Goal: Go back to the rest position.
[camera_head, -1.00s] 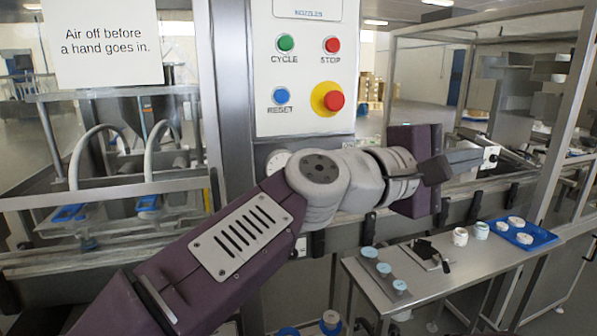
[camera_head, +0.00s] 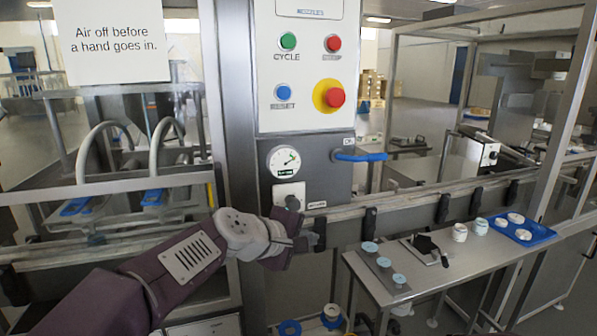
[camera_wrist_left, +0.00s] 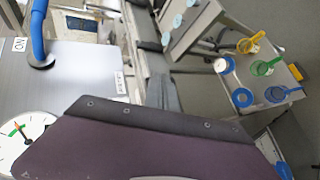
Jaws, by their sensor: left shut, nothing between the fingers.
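My left arm comes in from the lower left of the head view. My left gripper (camera_head: 318,236) is shut and empty, low in front of the machine's rail, below the control panel. In the left wrist view its purple housing fills the lower middle, and its grey fingers (camera_wrist_left: 165,95) are together with nothing between them. The blue-handled valve (camera_head: 360,155) is apart from the gripper, above and to its right. Its blue handle (camera_wrist_left: 38,35) also shows at the upper left of the wrist view. My right gripper is not in view.
A control panel (camera_head: 305,70) with buttons stands above a pressure gauge (camera_head: 284,162). A metal rail (camera_head: 400,203) crosses in front. A side table (camera_head: 440,275) at right carries small cups and a blue tray (camera_head: 540,236). Blue, yellow and green items (camera_wrist_left: 262,66) lie on a lower surface.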

